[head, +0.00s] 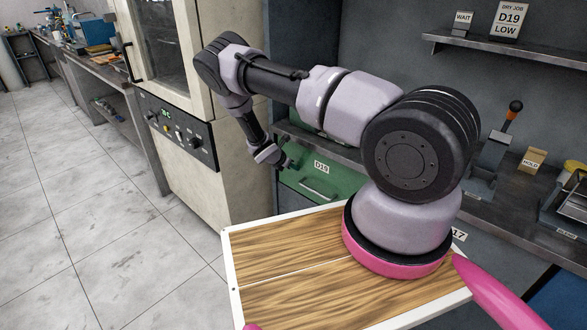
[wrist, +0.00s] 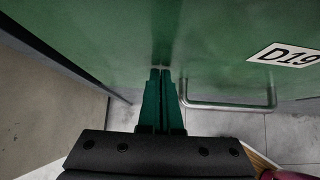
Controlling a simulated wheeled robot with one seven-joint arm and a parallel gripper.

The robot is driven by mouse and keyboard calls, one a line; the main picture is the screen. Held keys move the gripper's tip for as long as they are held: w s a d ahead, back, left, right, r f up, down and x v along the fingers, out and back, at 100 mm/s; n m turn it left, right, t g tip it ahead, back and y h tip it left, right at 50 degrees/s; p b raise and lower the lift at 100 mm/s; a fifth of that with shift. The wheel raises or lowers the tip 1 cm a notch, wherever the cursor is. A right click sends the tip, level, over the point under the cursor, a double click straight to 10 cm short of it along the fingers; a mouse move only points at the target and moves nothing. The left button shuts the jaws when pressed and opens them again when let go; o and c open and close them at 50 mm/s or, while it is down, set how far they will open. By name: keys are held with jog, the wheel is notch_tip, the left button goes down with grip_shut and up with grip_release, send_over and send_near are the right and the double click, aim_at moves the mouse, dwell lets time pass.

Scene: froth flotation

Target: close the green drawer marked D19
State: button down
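The green drawer front (head: 346,184) with the D19 label is below the counter in the head view, behind my arm. Its metal bar handle (head: 318,191) is empty. In the wrist view the green front (wrist: 215,45) fills the top, with the D19 label at right and the handle (wrist: 230,106) below it. My gripper (wrist: 161,72) has its two dark green fingers together with nothing between them. The fingertips are at or very near the front, left of the handle; contact is unclear. In the head view my gripper (head: 287,164) is at the drawer's left side. How far the drawer stands out is unclear.
A cream oven cabinet (head: 180,140) stands left of the drawer. A shelf sign (head: 508,20) reads "DRY JOB D19 LOW". The counter holds a lever device (head: 493,150) and a HOLD card (head: 531,161). Tiled floor (head: 90,220) at left is clear.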

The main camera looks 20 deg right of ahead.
jog(key=shift+w+d+r, duration=0.1)
jog(key=shift+d+r, duration=0.05)
jog(key=shift+d, duration=0.25)
jog(key=s+a+r, duration=0.6)
jog(key=a+r, duration=0.1)
jog(key=a, duration=0.3)
jog(key=s+d+r+m+g+y, duration=0.15)
jog(key=r+m, duration=0.35)
jog(key=r, duration=0.6)
jog(key=s+d+r+m+y, duration=0.1)
jog(key=s+r+m, duration=0.2)
jog(key=r+m, duration=0.55)
jog(key=s+d+r+m+y, duration=0.2)
jog(key=r, duration=1.2)
jog(key=s+a+r+m+t+y, duration=0.1)
jog(key=s+r+m+t+y, duration=0.1)
jog(key=s+r+m, duration=0.4)
jog(key=s+a+r+m+t+y, duration=0.1)
jog(key=s+r+m, duration=0.5)
jog(key=s+r, duration=0.8)
jog(key=s+t+y, duration=0.1)
jog(key=s+y, duration=0.1)
jog(key=s, duration=0.4)
jog(key=shift+r, duration=0.15)
